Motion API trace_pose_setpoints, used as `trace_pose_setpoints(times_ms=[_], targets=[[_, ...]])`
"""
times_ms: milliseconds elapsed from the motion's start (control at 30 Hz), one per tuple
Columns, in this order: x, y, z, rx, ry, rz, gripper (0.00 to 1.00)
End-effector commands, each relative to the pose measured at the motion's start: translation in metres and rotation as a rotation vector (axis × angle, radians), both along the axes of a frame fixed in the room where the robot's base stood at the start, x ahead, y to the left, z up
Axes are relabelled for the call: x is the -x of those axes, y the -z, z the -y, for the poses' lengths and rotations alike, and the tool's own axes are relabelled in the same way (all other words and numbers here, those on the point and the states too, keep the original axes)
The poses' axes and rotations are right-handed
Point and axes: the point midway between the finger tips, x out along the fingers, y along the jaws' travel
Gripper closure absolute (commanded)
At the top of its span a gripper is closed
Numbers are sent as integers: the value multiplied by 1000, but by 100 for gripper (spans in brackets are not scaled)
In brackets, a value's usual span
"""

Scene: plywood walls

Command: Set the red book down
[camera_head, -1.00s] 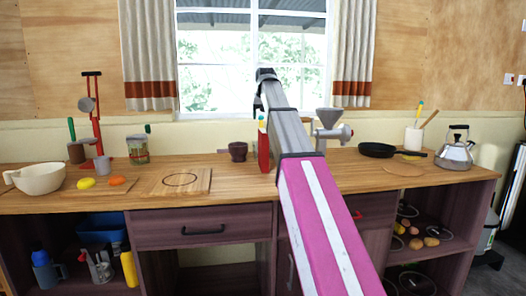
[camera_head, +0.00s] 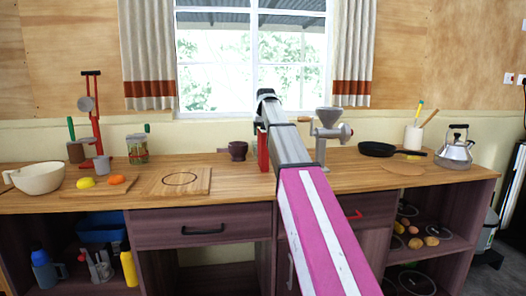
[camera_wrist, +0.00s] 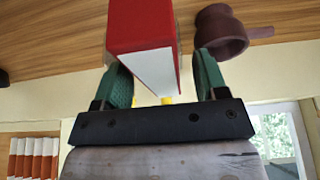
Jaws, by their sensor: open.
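The red book (camera_head: 263,149) stands upright on the wooden counter (camera_head: 225,179), below the window and partly hidden behind my arm. In the wrist view the red book (camera_wrist: 140,25) shows its red cover and white page edges. My gripper (camera_wrist: 161,62) is open, with one green-padded finger on each side of the book's near end. A gap shows between the right finger and the book; I cannot tell whether the left finger touches it. In the head view the fingers are mostly hidden by my arm.
A dark mug (camera_head: 237,150) stands just left of the book, close to the right finger in the wrist view (camera_wrist: 220,32). A grey grinder (camera_head: 328,128) stands to the right. A board (camera_head: 181,182) lies left on the counter. The window (camera_head: 225,75) is behind.

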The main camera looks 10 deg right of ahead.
Motion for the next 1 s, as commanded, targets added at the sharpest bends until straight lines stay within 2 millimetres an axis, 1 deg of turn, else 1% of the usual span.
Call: trace_pose_setpoints(times_ms=[33,133,1000], targets=[[-3,6,0,0,0,-1,34],[-5,10,0,0,0,1,34],[-4,15,-1,0,0,1,34]])
